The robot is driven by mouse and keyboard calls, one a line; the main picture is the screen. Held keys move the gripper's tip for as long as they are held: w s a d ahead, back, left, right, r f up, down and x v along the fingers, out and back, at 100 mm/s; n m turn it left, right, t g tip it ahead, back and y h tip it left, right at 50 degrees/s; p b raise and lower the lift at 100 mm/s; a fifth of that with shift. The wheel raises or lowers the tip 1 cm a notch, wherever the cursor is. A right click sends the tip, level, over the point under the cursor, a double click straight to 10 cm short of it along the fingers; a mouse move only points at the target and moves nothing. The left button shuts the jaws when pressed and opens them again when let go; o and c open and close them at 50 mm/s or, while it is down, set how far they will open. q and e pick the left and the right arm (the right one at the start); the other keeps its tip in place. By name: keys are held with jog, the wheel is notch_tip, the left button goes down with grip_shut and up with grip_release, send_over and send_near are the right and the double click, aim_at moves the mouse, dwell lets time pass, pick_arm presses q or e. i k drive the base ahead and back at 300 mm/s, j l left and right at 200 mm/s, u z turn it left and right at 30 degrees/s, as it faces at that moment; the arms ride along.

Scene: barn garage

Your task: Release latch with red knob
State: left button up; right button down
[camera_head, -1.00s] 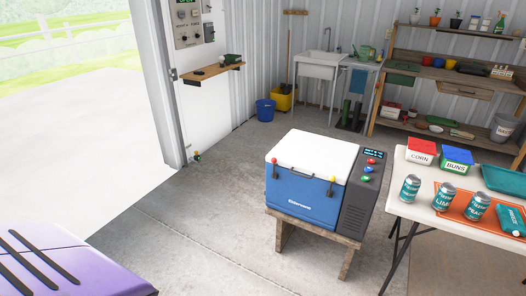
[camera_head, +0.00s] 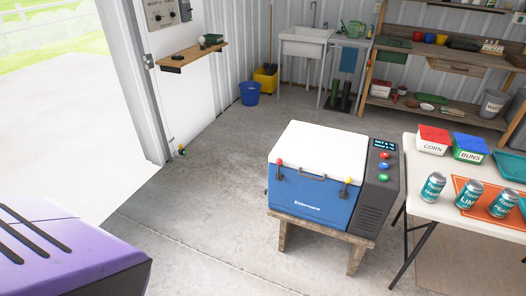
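A blue cooler (camera_head: 312,182) with a white lid (camera_head: 318,150) stands on a low wooden stand in the middle of the view. Its lid looks closed. A latch with a red knob (camera_head: 279,162) is on the left of its front face. A latch with a yellow knob (camera_head: 347,181) is on the right of the front. A dark panel on the cooler's right side carries a small display and red, blue and green buttons (camera_head: 384,166). Neither of my grippers shows in the head view.
A purple object with dark slots (camera_head: 70,255) fills the lower left corner. A white table (camera_head: 426,191) with cans and red and blue bins stands to the right. The wooden stand (camera_head: 318,228) carries the cooler. Concrete floor (camera_head: 205,215) is clear left of the cooler.

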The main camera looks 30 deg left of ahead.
aim_at(278, 161)
jog(key=i+j+z, duration=0.1)
jog(key=j, duration=0.9)
jog(key=i+j+z, duration=0.1)
jog(key=j, duration=0.95)
jog(key=i+j+z, duration=0.1)
jog(key=j, duration=0.95)
jog(key=i+j+z, duration=0.1)
jog(key=j, duration=0.95)
jog(key=i, duration=0.1)
